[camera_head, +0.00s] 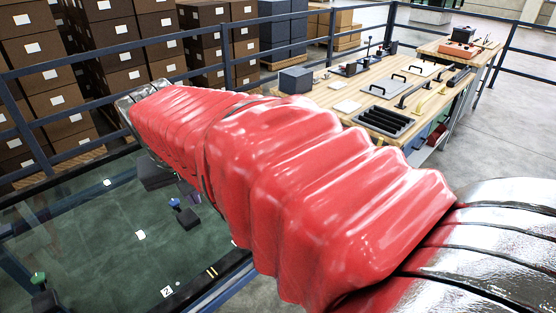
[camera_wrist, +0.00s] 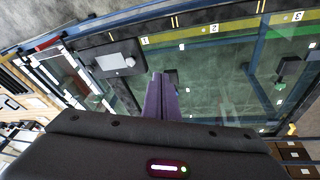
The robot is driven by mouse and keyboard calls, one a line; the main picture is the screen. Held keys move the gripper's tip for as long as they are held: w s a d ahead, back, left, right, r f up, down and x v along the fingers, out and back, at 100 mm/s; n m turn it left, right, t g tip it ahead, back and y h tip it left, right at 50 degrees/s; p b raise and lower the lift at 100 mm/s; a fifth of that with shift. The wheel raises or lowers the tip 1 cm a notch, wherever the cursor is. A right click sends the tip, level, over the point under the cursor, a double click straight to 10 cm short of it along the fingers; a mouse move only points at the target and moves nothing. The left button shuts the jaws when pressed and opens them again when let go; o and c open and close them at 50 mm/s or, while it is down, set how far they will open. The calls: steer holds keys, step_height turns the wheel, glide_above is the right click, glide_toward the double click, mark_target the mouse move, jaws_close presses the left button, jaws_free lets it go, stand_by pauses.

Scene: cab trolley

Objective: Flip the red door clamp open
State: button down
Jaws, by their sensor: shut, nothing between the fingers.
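A small red bar (camera_wrist: 48,43) shows at the upper left of the wrist view, at the end of a dark frame edge. It may be the red door clamp, but it is too small to tell whether it is flipped open or shut. My gripper (camera_wrist: 160,76) shows as two purple fingers, shut together and empty, in front of a glass panel. The red bar is well to the left of the fingers and apart from them. I cannot make out the clamp there.
A green-tinted glass panel (camera_head: 85,225) in a dark frame lies at the lower left. A wooden workbench (camera_head: 345,92) with tools and trays stands at the back right. Blue railings and stacked brown boxes (camera_head: 100,50) stand behind. A grey plate (camera_wrist: 116,62) sits on a dark panel.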

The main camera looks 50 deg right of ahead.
steer(key=w+d+f+m+g+h, duration=0.1)
steer(key=w+d+f+m+g, duration=0.15)
steer(key=d, duration=0.75)
steer(key=w+d+f+m+g+h, duration=0.15)
steer(key=d+m, duration=0.25)
steer(key=d, duration=0.7)
steer(key=s+d+f+m+g, duration=0.2)
steer(key=d+f+m, duration=0.1)
steer(key=d, duration=0.6)
steer(key=s+d+f+m+g, duration=0.2)
steer(key=d+f+m, duration=0.1)
steer(key=d, duration=0.6)
steer(key=shift+s+d+f+y, duration=0.15)
steer(key=shift+d+f+y, duration=0.2)
steer(key=shift+f, duration=0.2)
steer(key=shift+f, duration=0.1)
steer(key=s+d+f, duration=0.4)
steer(key=s+f, duration=0.4)
steer(key=shift+s, duration=0.2)
steer(key=shift+s, duration=0.15)
